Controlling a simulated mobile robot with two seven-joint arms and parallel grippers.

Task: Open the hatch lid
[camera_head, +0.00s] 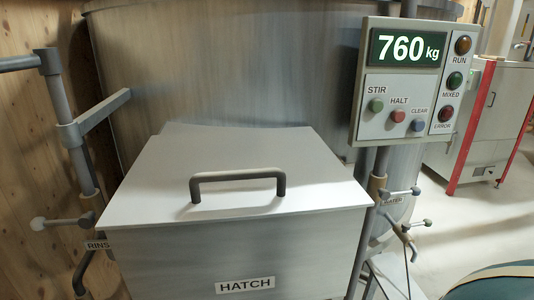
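The hatch lid (150,170) is a flat light-grey panel in the middle of the head view. It lies shut on top of the grey hatch box (180,260), which has a "HATCH" label on its front. A dark bar handle (238,176) stands up from the lid, nearer its front edge. Neither of my grippers shows in this view, and nothing touches the handle or lid.
The big metal mixer drum (230,70) rises behind the hatch. A control panel (403,80) reading 760 kg stands at the right. Pipes with valves flank the hatch at left (75,150) and right (378,190). A red-edged cabinet (495,115) stands farther right, with bare floor before it.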

